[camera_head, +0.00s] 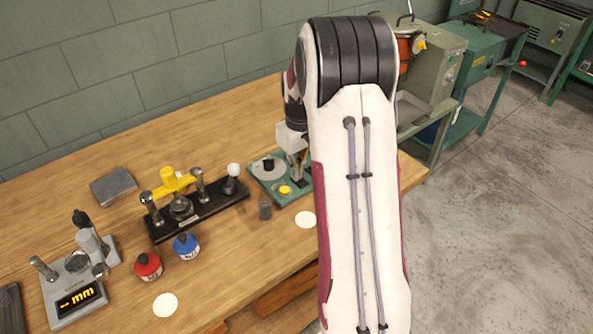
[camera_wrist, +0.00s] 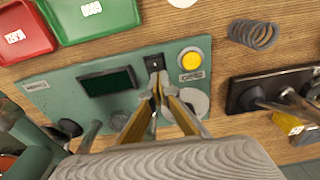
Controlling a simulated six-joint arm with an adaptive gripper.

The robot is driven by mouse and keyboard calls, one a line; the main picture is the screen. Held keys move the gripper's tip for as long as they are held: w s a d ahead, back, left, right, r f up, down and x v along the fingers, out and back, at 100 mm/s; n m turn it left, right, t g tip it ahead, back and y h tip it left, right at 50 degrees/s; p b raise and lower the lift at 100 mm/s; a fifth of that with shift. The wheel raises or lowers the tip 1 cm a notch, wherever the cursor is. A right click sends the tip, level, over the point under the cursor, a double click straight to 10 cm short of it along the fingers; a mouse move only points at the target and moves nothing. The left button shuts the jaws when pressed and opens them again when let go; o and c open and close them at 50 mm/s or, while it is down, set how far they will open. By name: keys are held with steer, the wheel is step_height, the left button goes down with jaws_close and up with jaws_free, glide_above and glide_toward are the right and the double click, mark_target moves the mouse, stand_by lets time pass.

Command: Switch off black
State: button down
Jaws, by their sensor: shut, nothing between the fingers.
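A green control panel (camera_wrist: 60,98) fills the middle of the wrist view and shows partly behind my arm in the head view (camera_head: 259,181). A small black switch (camera_wrist: 154,62) sits near its top edge, between a dark blank display (camera_wrist: 107,81) and a round yellow button (camera_wrist: 191,60). The yellow button also shows in the head view (camera_head: 285,190). My gripper (camera_wrist: 158,84) is shut and empty, its fingertips just below the switch in the picture. I cannot tell whether they touch it. The fingers hide part of the panel. The switch's position is too small to read.
A coiled spring (camera_wrist: 254,35) lies beside the panel. A red tray (camera_wrist: 22,48) and green tray (camera_wrist: 62,32) lie past it.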

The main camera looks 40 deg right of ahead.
mark_target(302, 182)
steer(key=shift+s+f, duration=0.35)
steer(key=shift+s, duration=0.75)
steer(key=shift+a+r, duration=0.1)
steer(key=shift+d+r, duration=0.2)
steer(key=shift+r, duration=3.8)
